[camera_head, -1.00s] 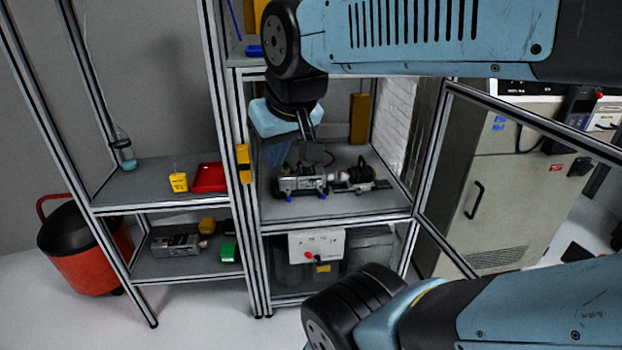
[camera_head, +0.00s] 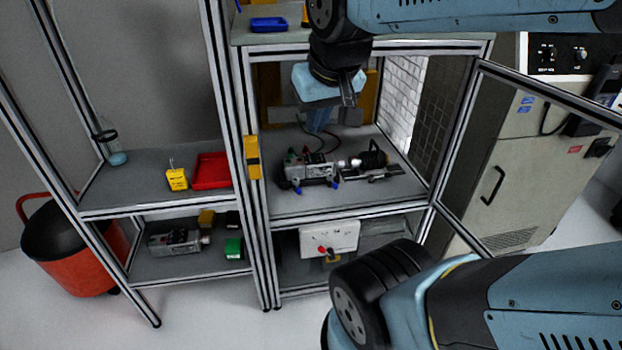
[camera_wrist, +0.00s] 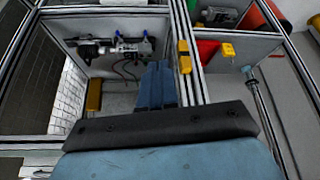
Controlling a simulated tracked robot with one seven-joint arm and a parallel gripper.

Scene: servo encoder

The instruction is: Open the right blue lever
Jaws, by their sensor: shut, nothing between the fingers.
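A grey servo unit (camera_head: 312,170) lies on the upper shelf inside the framed cell. Two small blue levers stick out at its front: the left one (camera_head: 297,187) and the right one (camera_head: 336,181). The wrist view shows the scene roughly upside down, with the right lever (camera_wrist: 117,34) at the picture's left and the other lever (camera_wrist: 147,35) at the right. My gripper (camera_head: 317,124) hangs behind and above the servo, its blue fingers pointing down. In the wrist view the fingers (camera_wrist: 159,68) are together, empty and apart from the levers.
The cell shelf (camera_head: 400,193) has bare room at its front edge. Aluminium posts (camera_head: 232,130) and a yellow block (camera_head: 252,157) stand to the left. An open framed door (camera_head: 455,150) is at the right. Red and green cables rise behind the servo.

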